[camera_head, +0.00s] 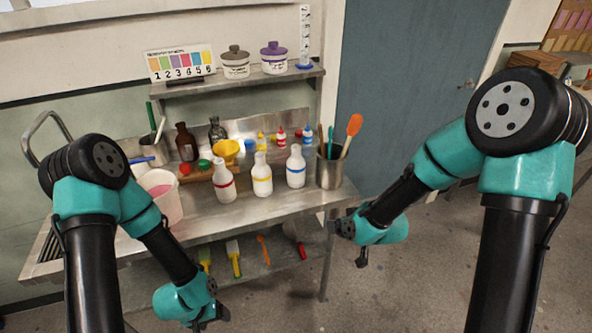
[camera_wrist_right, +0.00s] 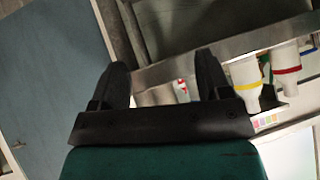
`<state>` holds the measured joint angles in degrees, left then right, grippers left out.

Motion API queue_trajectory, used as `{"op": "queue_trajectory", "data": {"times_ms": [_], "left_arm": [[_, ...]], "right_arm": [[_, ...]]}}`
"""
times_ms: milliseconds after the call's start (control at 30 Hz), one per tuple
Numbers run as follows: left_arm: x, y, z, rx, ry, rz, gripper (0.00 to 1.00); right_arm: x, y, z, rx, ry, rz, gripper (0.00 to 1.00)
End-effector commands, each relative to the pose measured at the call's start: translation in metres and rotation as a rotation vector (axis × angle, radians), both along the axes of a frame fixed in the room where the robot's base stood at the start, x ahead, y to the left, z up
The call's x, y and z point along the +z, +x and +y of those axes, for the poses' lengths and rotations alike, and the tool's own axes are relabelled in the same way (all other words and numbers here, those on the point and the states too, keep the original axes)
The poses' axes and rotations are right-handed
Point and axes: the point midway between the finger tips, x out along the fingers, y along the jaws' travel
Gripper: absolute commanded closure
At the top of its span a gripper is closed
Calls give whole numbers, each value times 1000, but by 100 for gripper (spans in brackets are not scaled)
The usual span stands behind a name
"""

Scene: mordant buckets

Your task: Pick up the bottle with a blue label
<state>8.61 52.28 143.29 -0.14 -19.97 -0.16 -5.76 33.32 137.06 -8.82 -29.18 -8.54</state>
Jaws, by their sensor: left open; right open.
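The white bottle with a blue label (camera_head: 296,168) stands upright on the metal bench, rightmost of three similar bottles. Beside it stand a yellow-label bottle (camera_head: 262,178) and a red-label bottle (camera_head: 223,184). My left gripper (camera_head: 212,319) is low at the front, below the bench top, apart from the bottles, and holds nothing that I can see. My right gripper (camera_head: 350,240) is right of the bench, apart from the blue-label bottle. In the right wrist view its fingers (camera_wrist_right: 160,80) are open and empty. I cannot make out the blue-label bottle there.
A metal utensil pot (camera_head: 329,168) stands just right of the blue-label bottle. Behind are a yellow funnel (camera_head: 226,150), dark bottles (camera_head: 186,144) and small coloured bottles. A white bucket (camera_head: 160,198) stands left. A shelf (camera_head: 240,80) hangs above; brushes lie on the lower shelf.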

Motion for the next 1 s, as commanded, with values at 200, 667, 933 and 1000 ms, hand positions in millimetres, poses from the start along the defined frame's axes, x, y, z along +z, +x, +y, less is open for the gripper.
{"op": "queue_trajectory", "data": {"times_ms": [200,667,933,1000], "left_arm": [[0,0,0,0,0,0,25],[0,0,0,0,0,0,25],[0,0,0,0,0,0,25],[0,0,0,0,0,0,25]], "right_arm": [[121,39,36,114,-7,-332,29],[161,46,47,148,-10,-437,29],[154,59,56,149,-9,-435,29],[149,67,61,149,-10,-434,29]]}}
